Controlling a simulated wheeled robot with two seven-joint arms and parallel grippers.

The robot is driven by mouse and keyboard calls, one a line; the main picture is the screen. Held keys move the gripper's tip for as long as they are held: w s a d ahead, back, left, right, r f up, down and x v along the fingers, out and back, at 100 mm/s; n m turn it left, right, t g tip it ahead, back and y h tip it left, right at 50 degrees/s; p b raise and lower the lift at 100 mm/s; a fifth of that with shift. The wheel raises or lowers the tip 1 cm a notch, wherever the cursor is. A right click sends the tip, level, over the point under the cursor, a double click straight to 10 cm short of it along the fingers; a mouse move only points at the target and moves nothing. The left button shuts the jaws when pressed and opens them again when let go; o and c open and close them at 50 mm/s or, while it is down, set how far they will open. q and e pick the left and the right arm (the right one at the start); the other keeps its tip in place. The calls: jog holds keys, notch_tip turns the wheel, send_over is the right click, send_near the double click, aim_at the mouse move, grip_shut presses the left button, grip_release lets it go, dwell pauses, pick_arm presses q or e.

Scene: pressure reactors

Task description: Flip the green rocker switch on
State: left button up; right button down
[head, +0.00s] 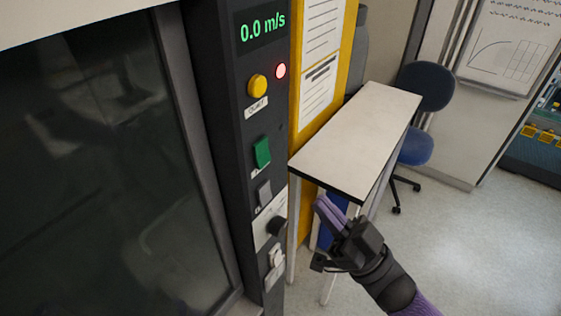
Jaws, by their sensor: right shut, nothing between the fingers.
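The green rocker switch (262,152) is on the dark vertical control panel (227,120), below a yellow button (257,85) and above a grey rocker switch (264,193). Whether it is on or off is hard to tell from here. My right gripper (319,203) is shut and empty. It shows to the right of the panel and lower than the green switch, apart from it, with its fingers pointing up and left. My left gripper is not in view.
The panel also has a lit red lamp (281,71), a display (262,27) reading 0.0 m/s, a black knob (277,226) and a pale switch (275,257). A narrow white table (355,135) and a blue chair (415,146) stand at right. Open floor lies at lower right.

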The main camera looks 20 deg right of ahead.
aim_at(264, 155)
jog(key=w+a+r, duration=0.1)
jog(key=w, duration=0.1)
jog(key=w+a+r+p, duration=0.1)
jog(key=a, duration=0.1)
jog(key=w+a+r+p, duration=0.1)
jog(key=w, duration=0.1)
jog(key=shift+w+a, duration=0.15)
jog(key=shift+w, duration=0.15)
jog(key=shift+w+a+f, duration=0.15)
jog(key=shift+w+a, duration=0.2)
jog(key=shift+w, duration=0.1)
